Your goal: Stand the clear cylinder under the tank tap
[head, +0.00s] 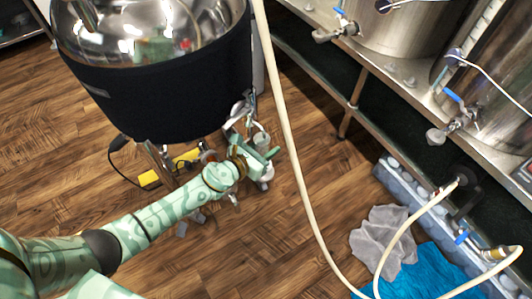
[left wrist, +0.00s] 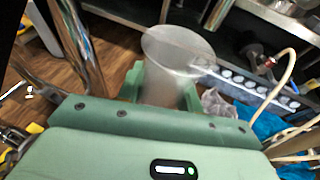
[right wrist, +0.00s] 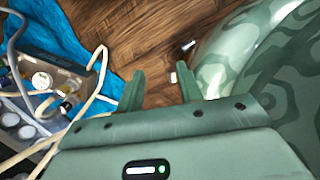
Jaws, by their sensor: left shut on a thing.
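The clear cylinder (left wrist: 178,52) is upright or nearly so between the fingers of my left gripper (left wrist: 165,88) in the left wrist view, its round mouth facing up. In the head view my left gripper (head: 264,162) is shut on the cylinder (head: 261,137), just below the metal tap (head: 240,108) of the black-jacketed tank (head: 165,95). I cannot tell whether the cylinder touches the floor or is exactly under the spout. My right gripper (right wrist: 160,86) is open and empty in the right wrist view; it is outside the head view.
A pale hose (head: 285,120) hangs down just right of my left gripper. A yellow object (head: 150,179) with a black cable lies by the tank's legs. Grey (head: 383,238) and blue cloths (head: 430,270) lie at lower right. Steel tanks stand on a rack (head: 362,75) at right.

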